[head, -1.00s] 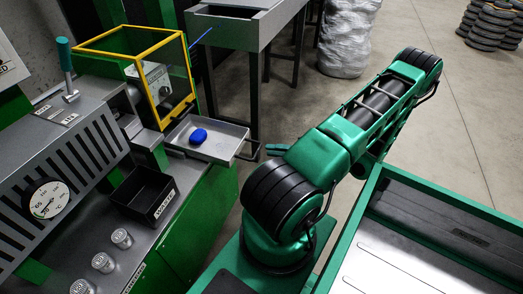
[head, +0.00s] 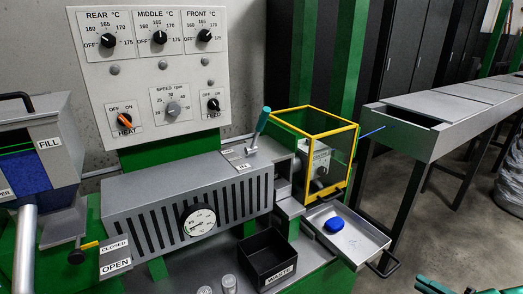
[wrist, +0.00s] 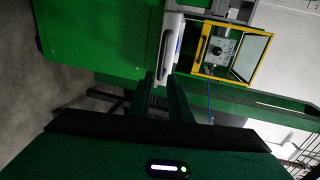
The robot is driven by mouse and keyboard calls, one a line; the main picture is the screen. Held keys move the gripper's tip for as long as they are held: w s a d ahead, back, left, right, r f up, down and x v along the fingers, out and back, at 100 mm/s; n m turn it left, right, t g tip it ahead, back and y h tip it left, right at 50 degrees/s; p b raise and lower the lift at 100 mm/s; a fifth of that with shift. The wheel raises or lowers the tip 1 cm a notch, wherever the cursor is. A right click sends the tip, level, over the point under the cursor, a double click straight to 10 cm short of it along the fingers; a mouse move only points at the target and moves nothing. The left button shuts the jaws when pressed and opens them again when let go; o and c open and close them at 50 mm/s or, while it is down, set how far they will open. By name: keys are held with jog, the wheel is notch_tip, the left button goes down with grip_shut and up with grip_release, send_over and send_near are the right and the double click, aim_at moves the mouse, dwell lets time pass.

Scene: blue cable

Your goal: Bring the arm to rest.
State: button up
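My gripper (wrist: 175,98) shows in the wrist view as two dark green fingers beyond the palm. Nothing is seen held in it, and the gap between the fingers is hard to make out. In the wrist view the yellow-framed guard box (wrist: 222,50) and the pale tray (wrist: 172,48) lie beyond the fingertips, apart from them. In the head view only teal bits of my arm show at the bottom right corner. A thin blue cable (head: 372,132) runs from the guard box side to the grey trough (head: 432,132). A blue lump (head: 334,225) lies in the metal tray (head: 362,243).
The extruder has a control panel (head: 155,70), a slotted barrel cover (head: 185,195), a gauge (head: 199,220) and an upright lever (head: 261,125). A black waste bin (head: 268,258) stands before it. A hopper (head: 35,150) stands at left. Floor shows at right.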

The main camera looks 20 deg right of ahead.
jog(key=w+a+r+n+g+y, duration=0.1)
jog(key=w+a+r+n+g, duration=0.25)
jog(key=a+r+g, duration=0.3)
jog(key=w+a+r+n+g+y, duration=0.1)
jog(key=w+a+r+n+g, duration=0.1)
jog(key=a+r+n+g, duration=0.35)
jog(key=s+a+r+g+h, duration=0.1)
jog(key=s+a+r+h, duration=0.1)
jog(key=a+r, duration=0.3)
jog(key=s+a+r+g+h, duration=0.2)
jog(key=s+a+r, duration=0.3)
jog(key=r, duration=0.6)
jog(key=shift+a+h, duration=0.6)
jog(key=shift+h, duration=0.2)
jog(key=shift+r, duration=0.1)
jog(key=shift+w+f, duration=0.25)
jog(key=shift+w, duration=0.4)
